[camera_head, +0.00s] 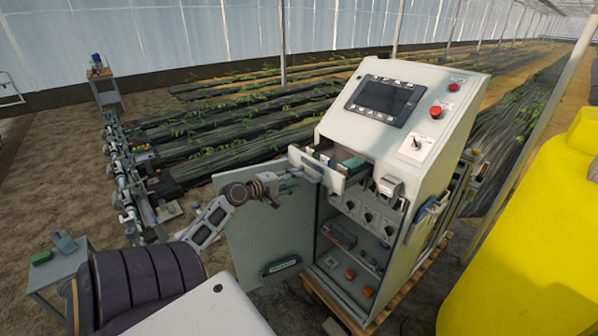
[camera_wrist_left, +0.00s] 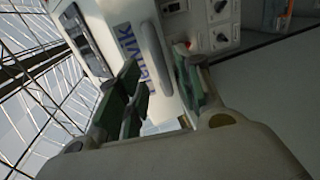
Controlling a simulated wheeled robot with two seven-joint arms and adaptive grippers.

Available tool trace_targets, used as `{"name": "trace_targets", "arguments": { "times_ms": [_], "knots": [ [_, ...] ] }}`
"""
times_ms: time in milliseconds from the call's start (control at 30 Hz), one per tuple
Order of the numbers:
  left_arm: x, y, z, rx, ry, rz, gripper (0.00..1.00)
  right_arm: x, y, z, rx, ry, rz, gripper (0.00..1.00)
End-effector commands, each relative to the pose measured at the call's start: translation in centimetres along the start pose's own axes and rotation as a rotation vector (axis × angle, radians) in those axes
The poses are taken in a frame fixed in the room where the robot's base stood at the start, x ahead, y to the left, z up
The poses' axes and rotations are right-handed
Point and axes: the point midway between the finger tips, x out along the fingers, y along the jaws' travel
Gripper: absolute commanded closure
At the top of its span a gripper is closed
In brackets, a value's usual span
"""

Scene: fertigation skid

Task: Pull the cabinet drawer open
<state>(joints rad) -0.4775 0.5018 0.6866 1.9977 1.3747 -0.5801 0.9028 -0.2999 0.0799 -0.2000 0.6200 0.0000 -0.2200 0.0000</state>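The drawer (camera_head: 330,178) stands pulled out from the grey cabinet (camera_head: 365,128), with its inside visible from above. Its front and grey bar handle (camera_wrist_left: 153,55) face my left gripper in the left wrist view. My left gripper (camera_head: 297,178) is at the drawer front in the head view. In the left wrist view my left gripper (camera_wrist_left: 165,95) has its green-padded fingers spread apart, with the handle's lower end between or just beyond them. I see no clear contact with the handle. My right gripper is out of view.
The open cabinet door (camera_head: 268,232) hangs below my left arm. Knobs (camera_head: 367,216) and shelves sit under the drawer. A yellow tank (camera_head: 535,235) stands at right. A pipe rig (camera_head: 130,180) and small table (camera_head: 60,268) are at left.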

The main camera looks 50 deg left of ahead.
Motion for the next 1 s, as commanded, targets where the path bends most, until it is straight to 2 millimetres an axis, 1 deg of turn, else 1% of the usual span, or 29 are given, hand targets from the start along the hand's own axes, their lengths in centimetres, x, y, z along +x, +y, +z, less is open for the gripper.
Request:
{"name": "trace_targets", "arguments": {
  "times_ms": [300,500,700,1000],
  "knots": [
    [-3.9,-0.1,0.0,-0.002,0.000,-0.001,0.65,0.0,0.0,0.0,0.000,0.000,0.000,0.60],
    [-5.7,0.0,0.0,-0.002,0.000,0.000,0.65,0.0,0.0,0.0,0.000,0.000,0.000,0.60],
    [-6.3,-0.1,0.0,0.000,-0.001,-0.002,0.65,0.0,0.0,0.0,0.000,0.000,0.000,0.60],
    [-6.3,-0.1,0.0,0.000,-0.001,-0.001,0.65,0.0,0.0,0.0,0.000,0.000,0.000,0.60]
  ]
}}
